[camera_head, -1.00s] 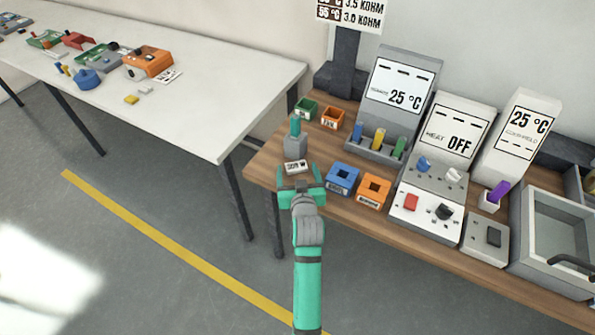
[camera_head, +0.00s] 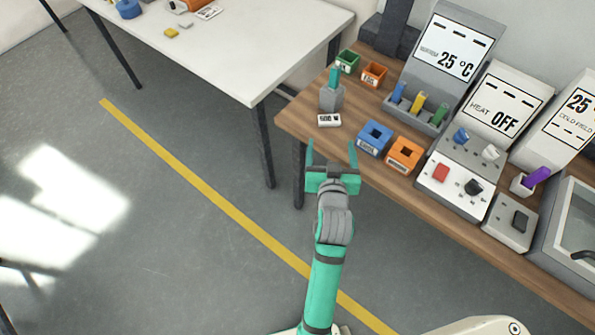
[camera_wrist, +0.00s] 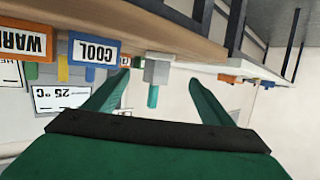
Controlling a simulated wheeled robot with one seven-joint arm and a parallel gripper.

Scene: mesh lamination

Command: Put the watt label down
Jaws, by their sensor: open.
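The watt label, a small white block with dark print (camera_head: 329,120), lies on the wooden bench near its left front corner, in front of the grey holder with a teal peg (camera_head: 332,95). My gripper (camera_head: 331,148) is open and empty, just off the bench's front edge, with its teal fingers pointing toward the label. A gap shows between fingertips and label in the head view. In the wrist view the open fingers (camera_wrist: 160,80) spread with nothing gripped between them; I cannot clearly make out the label there.
A blue box (camera_head: 375,138) and an orange box (camera_head: 404,155) stand right of the label. Green and orange bins (camera_head: 374,75) are behind. The heat panel (camera_head: 457,187) stands further right. A white table (camera_head: 235,50) is at the back left. The floor before the bench is clear.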

